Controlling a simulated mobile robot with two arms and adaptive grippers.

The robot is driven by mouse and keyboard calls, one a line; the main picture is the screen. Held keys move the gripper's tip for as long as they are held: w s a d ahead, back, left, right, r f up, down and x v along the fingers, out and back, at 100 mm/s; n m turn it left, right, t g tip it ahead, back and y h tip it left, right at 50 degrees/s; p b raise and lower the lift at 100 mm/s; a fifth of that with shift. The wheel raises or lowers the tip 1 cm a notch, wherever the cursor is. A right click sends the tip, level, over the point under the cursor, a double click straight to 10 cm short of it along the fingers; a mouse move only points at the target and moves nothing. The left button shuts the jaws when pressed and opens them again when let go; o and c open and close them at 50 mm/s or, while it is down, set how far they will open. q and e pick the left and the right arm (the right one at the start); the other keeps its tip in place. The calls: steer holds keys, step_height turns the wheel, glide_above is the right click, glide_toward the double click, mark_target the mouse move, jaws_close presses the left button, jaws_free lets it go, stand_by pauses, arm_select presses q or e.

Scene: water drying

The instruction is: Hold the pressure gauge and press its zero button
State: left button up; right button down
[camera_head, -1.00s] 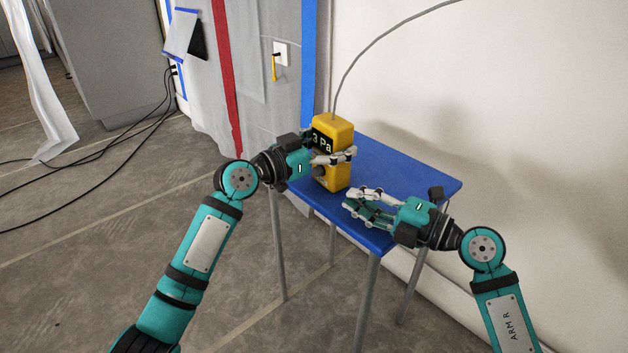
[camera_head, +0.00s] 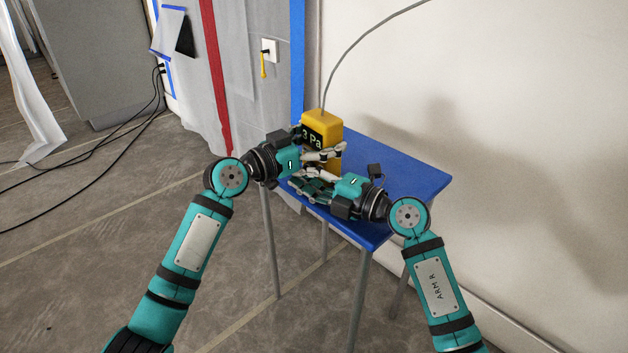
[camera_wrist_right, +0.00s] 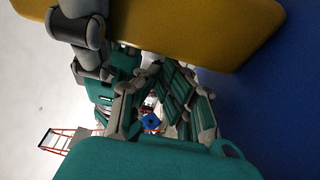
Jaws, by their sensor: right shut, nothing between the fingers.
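The yellow pressure gauge (camera_head: 322,117) stands upright at the left part of the blue table, with "3 Pa" on its dark display. My left gripper (camera_head: 326,154) comes from the left, and its fingers are closed around the gauge below the display. My right gripper (camera_head: 297,181) is shut and empty, low in front of the gauge and just under the left gripper. It covers the gauge's lower front, so the zero button is hidden. In the right wrist view the yellow gauge body (camera_wrist_right: 205,25) fills the top, close to my right fingers (camera_wrist_right: 160,78); contact cannot be told.
The blue table (camera_head: 405,178) is bare to the right of the gauge. A grey cable (camera_head: 348,62) rises from the gauge's top. The white wall (camera_head: 520,150) stands close behind the table. Black cables (camera_head: 105,152) lie on the floor at the left.

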steer(key=shift+w+d, duration=0.75)
steer(key=shift+d, duration=0.2)
